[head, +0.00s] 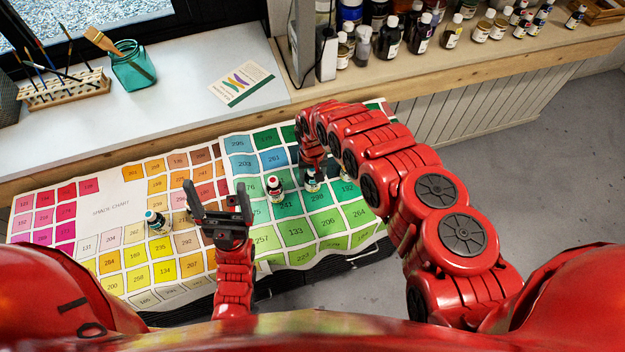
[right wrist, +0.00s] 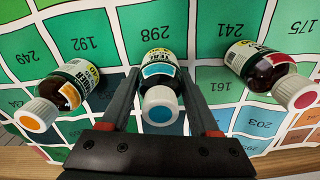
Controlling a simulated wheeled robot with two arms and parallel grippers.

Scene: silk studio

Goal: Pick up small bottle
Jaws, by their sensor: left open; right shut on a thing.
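A small bottle (right wrist: 160,68) with a white cap with a blue top is between the fingers of my right gripper (right wrist: 160,78) in the right wrist view. The gripper is shut on it, over the green part of the chart. In the head view this bottle (head: 312,184) shows just below the right gripper (head: 313,166), which partly hides it. My left gripper (head: 221,207) is open and empty, above the chart to the left. I cannot tell whether the held bottle is lifted off the chart.
A red-capped bottle (right wrist: 268,72) and an orange-capped bottle (right wrist: 64,90) flank the held one. Another small bottle (head: 155,220) is farther left on the colour chart (head: 110,209). A teal jar (head: 132,67) and brush rack (head: 65,88) stand on the sill; several bottles line the shelf.

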